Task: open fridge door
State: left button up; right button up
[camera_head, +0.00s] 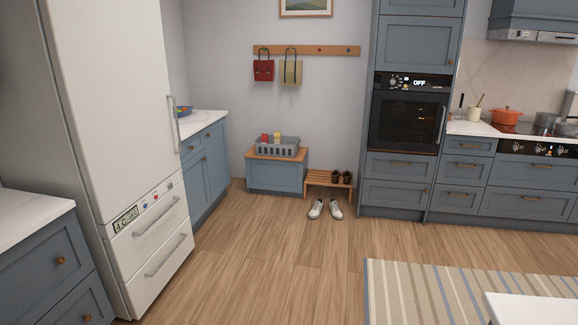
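The white fridge (112,95) stands at the left of the view. Its tall upper door appears shut, with a long vertical metal handle (173,124) on its right edge. Below the door is a slanted panel with a small display (126,219) and a few knobs. Under the panel are two white drawers (152,235) with bar handles, both shut. Neither of my grippers shows in this view.
Wood floor (255,265) in front of the fridge is clear. A blue counter unit (207,165) stands just past the fridge, and another cabinet (50,260) is at near left. A striped rug (440,290) and a white table corner (530,308) are at lower right.

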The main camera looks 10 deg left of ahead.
aim_at(108, 60)
jog(key=i, duration=1.85)
jog(key=i+u, duration=0.25)
jog(key=i, duration=0.2)
jog(key=i+l+u, duration=0.25)
jog(key=i, duration=0.15)
jog(key=i+l+u, duration=0.2)
jog(key=i, duration=0.25)
jog(key=u, duration=0.4)
